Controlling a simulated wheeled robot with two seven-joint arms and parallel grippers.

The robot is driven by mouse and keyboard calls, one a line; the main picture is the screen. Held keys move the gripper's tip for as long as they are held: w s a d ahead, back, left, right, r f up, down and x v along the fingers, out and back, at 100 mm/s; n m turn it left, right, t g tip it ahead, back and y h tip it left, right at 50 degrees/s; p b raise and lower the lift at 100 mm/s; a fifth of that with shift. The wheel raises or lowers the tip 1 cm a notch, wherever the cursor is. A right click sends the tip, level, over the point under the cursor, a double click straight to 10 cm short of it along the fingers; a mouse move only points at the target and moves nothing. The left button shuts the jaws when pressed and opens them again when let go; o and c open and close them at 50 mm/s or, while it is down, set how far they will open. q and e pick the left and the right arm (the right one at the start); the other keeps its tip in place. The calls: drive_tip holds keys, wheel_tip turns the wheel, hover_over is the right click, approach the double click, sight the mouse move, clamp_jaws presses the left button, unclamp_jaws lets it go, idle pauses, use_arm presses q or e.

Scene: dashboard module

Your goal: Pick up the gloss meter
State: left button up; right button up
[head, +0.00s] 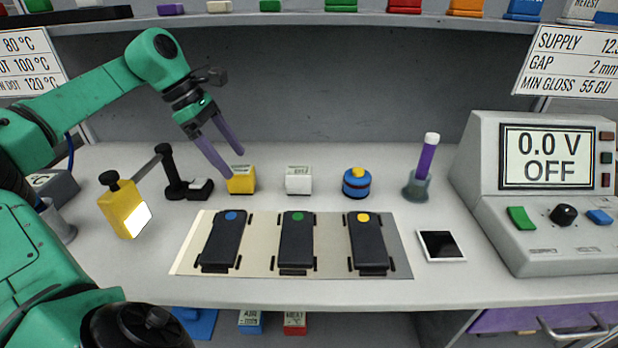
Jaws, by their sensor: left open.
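No object is plainly marked as the gloss meter, and I cannot tell for certain which one it is. A small yellow block (241,182) with a pale label on top stands on the bench, left of a similar white block (298,182). My left gripper (236,165) is open, its two purple fingers slanting down to the yellow block's top and upper left edge. Whether they touch it is unclear, and nothing is visibly held. A blue round pot (356,186) with a yellow top stands further right. My right gripper is not in view.
A larger yellow device (122,208) with a black knob stands left, near a black stand (174,182). Three dark panels (297,246) lie on a pale mat (190,262). A purple-handled tool (427,158) stands in a cup, left of the supply unit (490,150). A shelf (290,24) runs above.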

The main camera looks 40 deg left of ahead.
sight(295, 169)
use_arm(q)
drive_tip(key=shift+w+d+f+n, duration=0.1)
drive_tip(key=shift+w+f+n, duration=0.3)
drive_tip(key=shift+w+f, duration=0.3)
drive_tip(key=w+d+p, duration=0.1)
drive_tip(key=w+d, duration=0.1)
drive_tip(key=d, duration=0.1)
drive_tip(key=w+d+p, duration=0.1)
drive_tip(key=w+d, duration=0.1)
drive_tip(key=d, duration=0.1)
drive_tip(key=w+d+p, duration=0.1)
drive_tip(key=w+d, duration=0.1)
drive_tip(key=shift+w+d+p, duration=0.1)
drive_tip(key=shift+d+p, duration=0.25)
drive_tip(key=shift+d, duration=0.05)
drive_tip(key=x, duration=0.5)
drive_tip(key=shift+f, duration=0.1)
clamp_jaws()
